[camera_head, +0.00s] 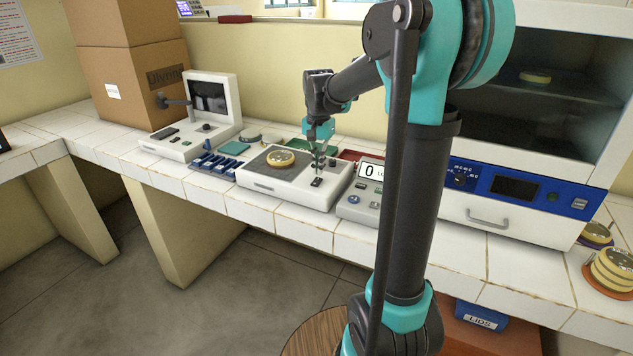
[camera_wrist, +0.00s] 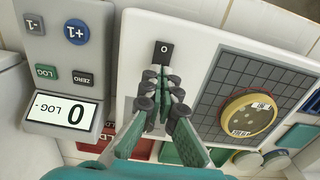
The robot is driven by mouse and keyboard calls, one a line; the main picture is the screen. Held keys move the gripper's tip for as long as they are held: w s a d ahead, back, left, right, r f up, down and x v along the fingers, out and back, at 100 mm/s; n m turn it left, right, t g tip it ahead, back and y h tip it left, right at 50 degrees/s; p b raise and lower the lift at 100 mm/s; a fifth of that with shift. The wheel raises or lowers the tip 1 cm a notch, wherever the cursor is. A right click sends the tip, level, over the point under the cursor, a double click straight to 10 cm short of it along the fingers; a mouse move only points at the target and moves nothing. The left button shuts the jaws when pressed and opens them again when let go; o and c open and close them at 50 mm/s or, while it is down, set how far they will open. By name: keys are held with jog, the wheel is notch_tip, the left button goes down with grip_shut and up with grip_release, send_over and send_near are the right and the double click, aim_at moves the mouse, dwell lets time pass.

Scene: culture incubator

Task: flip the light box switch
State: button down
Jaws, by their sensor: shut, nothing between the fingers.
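The light box (camera_head: 262,187) is a low white box on the tiled bench, with a dark grid panel bearing a yellow-rimmed dish. It also shows in the wrist view (camera_wrist: 127,90). Its switch (camera_head: 316,182) is a small black rocker on the top face beside the grid. In the wrist view the switch (camera_wrist: 164,52) carries a "0" mark and its lower part is hidden by my fingers. My gripper (camera_wrist: 158,78) is shut and empty, with its fingertips right at the switch. I cannot tell whether they touch it. In the head view my gripper (camera_head: 318,168) points down over the switch.
A grey counter (camera_head: 358,203) with buttons and a "0 LOG" display stands close to the right. The yellow-rimmed dish (camera_wrist: 249,115) sits on the grid. Left are blue racks (camera_head: 214,162) and a white instrument (camera_head: 196,118). An incubator (camera_head: 517,195) stands at right.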

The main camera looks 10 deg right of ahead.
aim_at(318, 179)
jog(key=shift+f, duration=1.1)
dwell(0.9)
jog(key=shift+r, duration=3.55)
